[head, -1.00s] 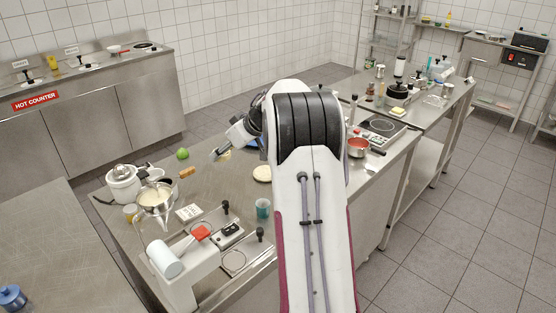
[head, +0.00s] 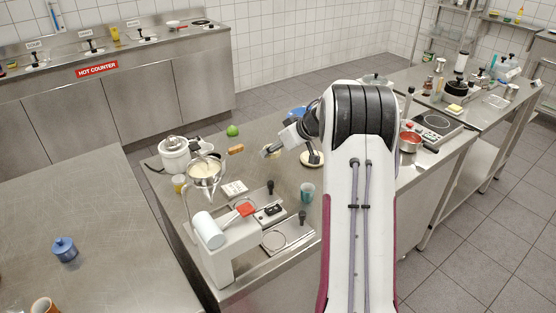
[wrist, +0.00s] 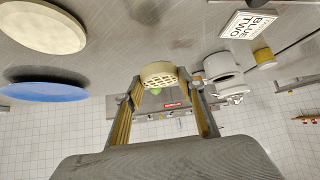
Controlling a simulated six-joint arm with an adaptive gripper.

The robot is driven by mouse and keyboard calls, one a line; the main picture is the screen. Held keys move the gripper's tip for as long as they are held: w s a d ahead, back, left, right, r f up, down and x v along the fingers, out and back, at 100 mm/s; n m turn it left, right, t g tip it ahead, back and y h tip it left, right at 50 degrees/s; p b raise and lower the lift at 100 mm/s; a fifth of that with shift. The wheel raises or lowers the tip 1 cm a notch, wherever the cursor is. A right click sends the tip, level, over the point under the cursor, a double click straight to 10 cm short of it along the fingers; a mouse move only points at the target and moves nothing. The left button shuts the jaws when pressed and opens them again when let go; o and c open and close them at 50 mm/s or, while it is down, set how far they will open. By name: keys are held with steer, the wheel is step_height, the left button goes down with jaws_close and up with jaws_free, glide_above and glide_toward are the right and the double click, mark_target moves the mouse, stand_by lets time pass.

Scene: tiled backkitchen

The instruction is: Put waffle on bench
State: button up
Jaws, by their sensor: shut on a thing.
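The waffle (wrist: 160,74) is a round, pale yellow piece with a grid of holes. In the wrist view my gripper (wrist: 162,90) is shut on it, with one finger on each side. In the head view my gripper (head: 268,152) is above the steel worktop, and the waffle (head: 277,155) shows only as a small pale patch there. A bare steel bench (head: 75,195) fills the left foreground; I cannot tell whether it is the bench meant.
On the worktop are a white cooker (head: 174,152), a glass bowl (head: 206,170), a teal cup (head: 307,192) and a green ball-like fruit (head: 232,131). A blue lidded pot (head: 64,249) and an orange-brown mug (head: 43,307) stand on the left bench, mostly clear elsewhere.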

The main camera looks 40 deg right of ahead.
steer(key=shift+f, duration=0.75)
steer(key=shift+f, duration=1.85)
steer(key=shift+f, duration=0.15)
steer(key=o, duration=1.2)
steer(key=shift+r, duration=0.25)
steer(key=shift+v, duration=5.9)
